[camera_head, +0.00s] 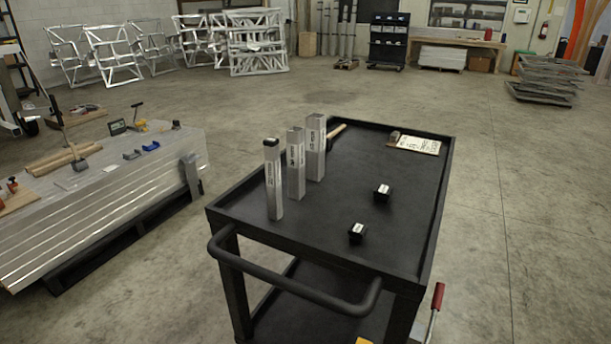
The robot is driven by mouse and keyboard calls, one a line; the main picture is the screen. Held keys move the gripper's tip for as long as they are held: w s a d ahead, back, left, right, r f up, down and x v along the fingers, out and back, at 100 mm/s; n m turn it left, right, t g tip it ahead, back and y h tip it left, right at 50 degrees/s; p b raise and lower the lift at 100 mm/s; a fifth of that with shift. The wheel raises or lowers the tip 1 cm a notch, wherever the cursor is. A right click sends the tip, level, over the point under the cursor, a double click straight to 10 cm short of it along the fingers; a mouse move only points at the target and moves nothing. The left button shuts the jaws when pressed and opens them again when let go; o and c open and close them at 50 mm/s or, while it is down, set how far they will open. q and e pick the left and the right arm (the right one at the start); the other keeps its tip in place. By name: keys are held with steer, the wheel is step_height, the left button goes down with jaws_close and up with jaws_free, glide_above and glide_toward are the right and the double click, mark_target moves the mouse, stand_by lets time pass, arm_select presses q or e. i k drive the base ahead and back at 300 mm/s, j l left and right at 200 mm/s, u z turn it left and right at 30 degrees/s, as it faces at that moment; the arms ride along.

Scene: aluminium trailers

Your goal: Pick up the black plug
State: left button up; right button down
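Two small black plugs with pale labels on top rest on the black cart (330,231). The nearer plug (357,235) sits toward the cart's handle end. The farther plug (382,194) sits a little behind it and to the right. Three upright square aluminium tubes stand to the left of the plugs. The nearest tube (273,180) has a black top that looks like a cap, the middle tube (296,164) and the tallest tube (316,147) look uncapped. Neither of my grippers is in view.
A labelled board (414,144) with a small block lies at the cart's far right corner. The cart's handle (290,284) juts toward me. A stack of aluminium bars (100,210) with tools stands to the left.

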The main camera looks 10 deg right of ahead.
mark_target(356, 232)
steer(key=i+l+u, duration=0.1)
steer(key=l, duration=0.3)
steer(key=i+l+u, duration=0.15)
steer(key=l, duration=0.3)
steer(key=l+u, duration=0.1)
steer(key=l, duration=0.3)
